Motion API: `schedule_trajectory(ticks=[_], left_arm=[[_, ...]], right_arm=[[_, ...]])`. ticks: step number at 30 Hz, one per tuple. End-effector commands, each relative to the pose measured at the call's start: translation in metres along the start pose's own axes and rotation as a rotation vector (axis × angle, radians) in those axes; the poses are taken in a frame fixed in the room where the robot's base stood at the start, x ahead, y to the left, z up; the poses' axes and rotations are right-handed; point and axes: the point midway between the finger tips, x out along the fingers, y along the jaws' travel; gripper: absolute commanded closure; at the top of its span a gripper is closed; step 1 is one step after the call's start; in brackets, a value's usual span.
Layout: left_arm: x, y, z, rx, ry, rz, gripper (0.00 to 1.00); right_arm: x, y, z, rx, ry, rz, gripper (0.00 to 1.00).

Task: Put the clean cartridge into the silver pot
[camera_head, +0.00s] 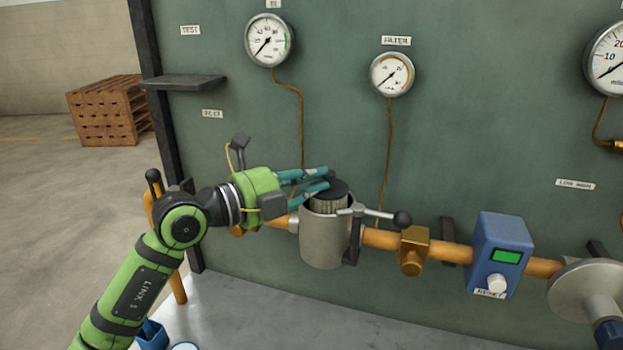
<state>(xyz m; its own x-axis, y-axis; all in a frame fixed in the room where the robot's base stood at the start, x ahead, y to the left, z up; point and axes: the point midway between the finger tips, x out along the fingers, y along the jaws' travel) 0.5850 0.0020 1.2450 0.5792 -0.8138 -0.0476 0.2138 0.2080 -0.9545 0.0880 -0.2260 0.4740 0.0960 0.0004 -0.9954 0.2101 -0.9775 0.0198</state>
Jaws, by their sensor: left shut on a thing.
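The silver pot (325,240) sits in the orange pipe line in the middle of the view, with its top open. A cartridge (329,203) with a pale pleated side and a dark cap stands upright, its lower part inside the pot and hidden by the pot's wall. My left gripper (328,180) reaches in from the left, its teal fingers shut on the cartridge's dark cap at the pot's mouth. I cannot tell how deep the cartridge sits. My right gripper is not in view.
A clamp handle with a black knob (402,219) sticks out right of the pot. The orange pipe (381,239) runs right to a brass valve body (413,251) and a blue meter box (497,254). Gauges hang on the green panel behind. A small shelf (184,82) is at upper left.

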Motion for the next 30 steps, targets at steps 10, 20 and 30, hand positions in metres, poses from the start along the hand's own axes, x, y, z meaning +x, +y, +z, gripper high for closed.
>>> schedule_trajectory(ticks=[10,20,30], left_arm=[[0.0,0.004,-0.001,0.001,-0.001,-0.003,1.0],[0.0,0.014,-0.004,0.0,-0.001,-0.003,1.0],[0.001,0.015,-0.005,0.001,-0.001,-0.002,0.6]], right_arm=[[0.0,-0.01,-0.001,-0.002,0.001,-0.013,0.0],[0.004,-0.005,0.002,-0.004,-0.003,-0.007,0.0],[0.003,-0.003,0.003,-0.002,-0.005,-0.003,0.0]])
